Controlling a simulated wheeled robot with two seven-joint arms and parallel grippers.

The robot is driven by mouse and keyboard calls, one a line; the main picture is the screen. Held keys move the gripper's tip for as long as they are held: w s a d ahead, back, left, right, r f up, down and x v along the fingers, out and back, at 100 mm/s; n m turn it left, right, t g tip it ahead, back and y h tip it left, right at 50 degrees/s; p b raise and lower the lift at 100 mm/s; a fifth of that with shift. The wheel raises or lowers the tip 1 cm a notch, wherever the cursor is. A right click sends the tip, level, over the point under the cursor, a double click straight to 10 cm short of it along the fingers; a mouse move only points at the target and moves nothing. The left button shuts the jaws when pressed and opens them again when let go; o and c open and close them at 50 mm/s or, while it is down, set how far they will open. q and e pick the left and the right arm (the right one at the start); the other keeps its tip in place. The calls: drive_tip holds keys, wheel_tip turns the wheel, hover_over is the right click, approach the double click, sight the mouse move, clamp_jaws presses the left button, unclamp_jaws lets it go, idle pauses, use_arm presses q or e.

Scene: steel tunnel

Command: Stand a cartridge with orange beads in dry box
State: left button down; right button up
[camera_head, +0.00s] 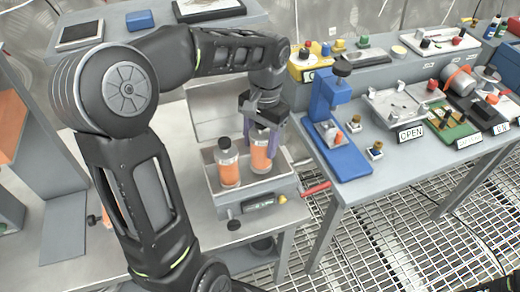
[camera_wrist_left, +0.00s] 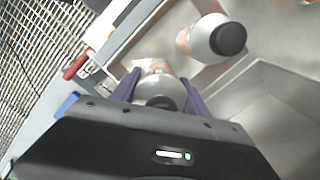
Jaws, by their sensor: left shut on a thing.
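My left gripper (camera_head: 263,136) points down over the dry box (camera_head: 258,197), a grey open box with its lid raised at the back. Its purple fingers are shut on a cartridge with orange beads (camera_head: 261,157), which is upright inside the box's right part. I cannot tell whether its bottom touches the floor. A second orange-bead cartridge (camera_head: 229,170) with a black cap stands upright in the box to the left. In the left wrist view the held cartridge (camera_wrist_left: 160,88) is between the fingers, and the other cartridge (camera_wrist_left: 215,38) stands apart. My right gripper is not in view.
A red handle (camera_head: 316,189) sticks out right of the box. A side table on the right carries a blue press (camera_head: 338,140), a tray (camera_head: 397,104) and a green board (camera_head: 452,122). A gap over grating separates the two tables.

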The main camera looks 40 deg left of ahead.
sight(260, 151)
use_arm(q)
wheel_tip(260, 151, down, 3)
drive_tip(key=shift+f, duration=0.1)
drive_tip(key=c, duration=0.6)
unclamp_jaws()
drive_tip(key=shift+f, duration=0.1)
drive_tip(key=shift+o, duration=0.2)
